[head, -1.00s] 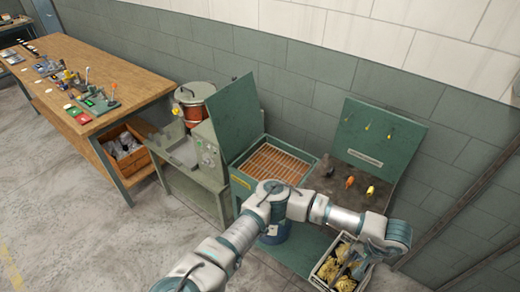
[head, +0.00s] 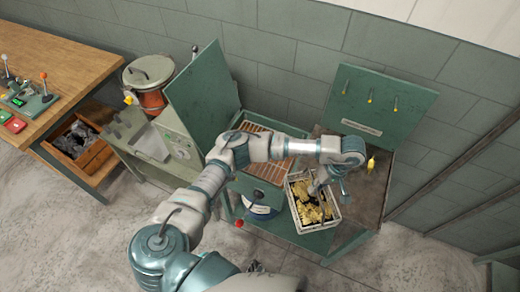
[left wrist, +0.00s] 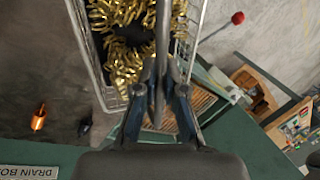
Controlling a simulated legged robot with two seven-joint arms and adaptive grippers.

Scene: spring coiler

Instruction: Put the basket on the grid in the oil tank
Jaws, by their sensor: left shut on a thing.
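The basket (head: 332,219) is a light wire box with coiled golden springs in it. In the head view it is just right of the oil tank (head: 271,194), near its front right corner. My left gripper (head: 318,187) is shut on the basket's handle bar. The left wrist view shows the gripper fingers (left wrist: 158,92) closed around that bar, above the basket (left wrist: 88,58). The brown slatted grid (head: 258,128) lies in the green tank, partly hidden by my left arm. Part of it shows in the left wrist view (left wrist: 203,101). My right gripper is not in view.
The tank's green lid (head: 203,88) stands open at the left.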

